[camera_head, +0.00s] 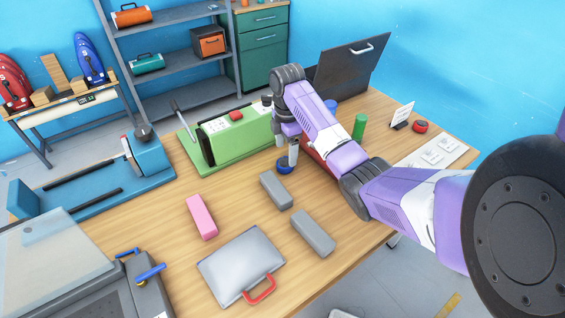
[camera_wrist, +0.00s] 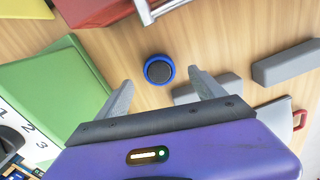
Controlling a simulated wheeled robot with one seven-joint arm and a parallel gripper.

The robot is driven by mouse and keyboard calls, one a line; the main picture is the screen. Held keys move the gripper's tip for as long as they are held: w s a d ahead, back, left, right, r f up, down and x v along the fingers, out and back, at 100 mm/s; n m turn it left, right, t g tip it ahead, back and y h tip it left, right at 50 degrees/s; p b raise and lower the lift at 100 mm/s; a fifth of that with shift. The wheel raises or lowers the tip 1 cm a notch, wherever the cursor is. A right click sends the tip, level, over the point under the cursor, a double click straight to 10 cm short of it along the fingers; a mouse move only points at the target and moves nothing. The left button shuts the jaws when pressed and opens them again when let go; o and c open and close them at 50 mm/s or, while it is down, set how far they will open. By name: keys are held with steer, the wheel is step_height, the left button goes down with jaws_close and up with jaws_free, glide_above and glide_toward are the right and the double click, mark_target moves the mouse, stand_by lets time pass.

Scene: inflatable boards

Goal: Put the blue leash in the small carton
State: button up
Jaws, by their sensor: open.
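A round blue item with a dark centre, which looks like the coiled blue leash (camera_wrist: 158,70), lies flat on the wooden table. In the head view the blue leash (camera_head: 284,168) shows just below my gripper (camera_head: 286,152). My gripper (camera_wrist: 162,88) points down with its two grey fingers apart. In the wrist view the leash appears between and just beyond the fingertips, with nothing held. I cannot clearly identify the small carton; a red object (camera_head: 315,150) stands partly hidden behind my arm.
A green machine (camera_head: 240,139) stands left of my gripper. Two grey blocks (camera_head: 276,190) (camera_head: 312,233), a pink block (camera_head: 201,217) and a grey case (camera_head: 240,265) lie nearer. A green cylinder (camera_head: 360,126) and an open dark lid (camera_head: 347,66) are behind my arm. Bare tabletop lies between the blocks.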

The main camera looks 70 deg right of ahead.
mark_target(285, 161)
steer(key=shift+w+f+p, duration=0.15)
steer(key=shift+f+p, duration=0.4)
steer(key=shift+f, duration=2.55)
steer(key=c, duration=1.7)
steer(key=shift+o, duration=0.2)
steer(key=shift+r, duration=0.15)
